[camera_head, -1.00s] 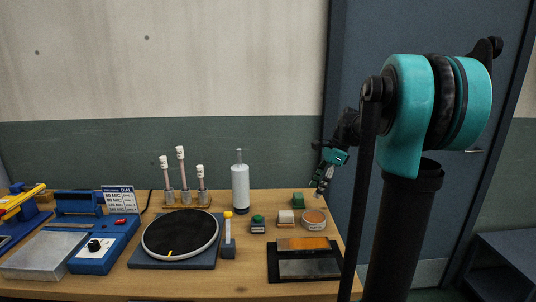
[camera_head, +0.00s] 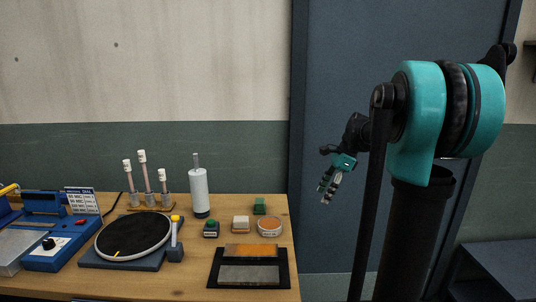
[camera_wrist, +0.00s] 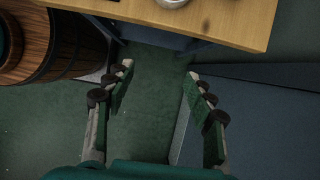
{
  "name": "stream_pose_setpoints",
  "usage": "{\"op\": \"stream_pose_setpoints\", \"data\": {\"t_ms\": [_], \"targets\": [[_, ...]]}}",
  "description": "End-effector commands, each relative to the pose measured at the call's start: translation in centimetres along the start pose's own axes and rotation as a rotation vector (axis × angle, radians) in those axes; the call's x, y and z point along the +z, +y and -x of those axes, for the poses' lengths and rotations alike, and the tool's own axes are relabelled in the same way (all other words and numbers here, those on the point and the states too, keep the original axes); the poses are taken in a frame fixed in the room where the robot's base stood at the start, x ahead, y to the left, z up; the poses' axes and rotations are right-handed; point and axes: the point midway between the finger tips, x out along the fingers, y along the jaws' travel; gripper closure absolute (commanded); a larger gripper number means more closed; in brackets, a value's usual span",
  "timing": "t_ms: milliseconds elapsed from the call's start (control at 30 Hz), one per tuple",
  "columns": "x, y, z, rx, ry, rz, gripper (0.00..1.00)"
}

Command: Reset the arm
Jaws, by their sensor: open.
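My gripper (camera_head: 328,191) hangs in the air to the right of the table's right edge in the head view, in front of the blue-grey door. In the wrist view my gripper (camera_wrist: 158,75) has its two fingers spread wide apart. Nothing is between the fingers except the green floor behind them. My arm is folded, with its teal joint on the right of the head view.
The wooden table (camera_head: 205,280) holds a round black plate (camera_head: 133,236), a white bottle (camera_head: 199,190), a black tray (camera_head: 284,268) and several small blocks. A wooden barrel (camera_wrist: 65,50) shows at the wrist view's left. The table corner (camera_wrist: 250,35) lies just beyond the fingertips in that view.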

Motion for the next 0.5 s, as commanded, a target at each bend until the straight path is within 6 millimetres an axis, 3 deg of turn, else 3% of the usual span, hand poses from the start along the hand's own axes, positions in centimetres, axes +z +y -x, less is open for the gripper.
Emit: {"op": "stream_pose_setpoints", "data": {"t_ms": [500], "targets": [[-0.8,4.5,-4.4,-0.05,0.107,0.337,0.46]]}}
